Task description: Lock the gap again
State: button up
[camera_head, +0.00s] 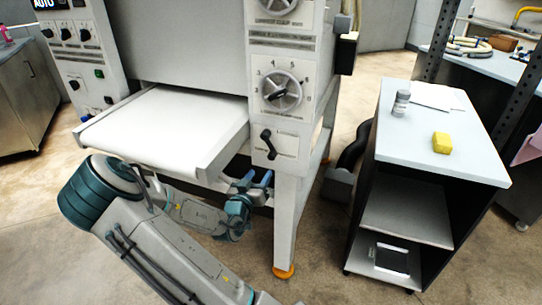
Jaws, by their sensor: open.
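The roller sheeter (265,45) fills the middle of the view. The small markings by the lever are too small to read.
The white feed belt (170,120) juts out left of the post, above my arm. A control panel (85,50) stands at the left. Open floor lies in front.

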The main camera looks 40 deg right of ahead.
aim_at(271, 158)
jog(key=p+x, duration=0.1)
jog(key=x, duration=1)
jog(key=shift+w+d+p, duration=0.25)
jog(key=shift+d+p, duration=0.1)
jog(key=shift+p, duration=0.05)
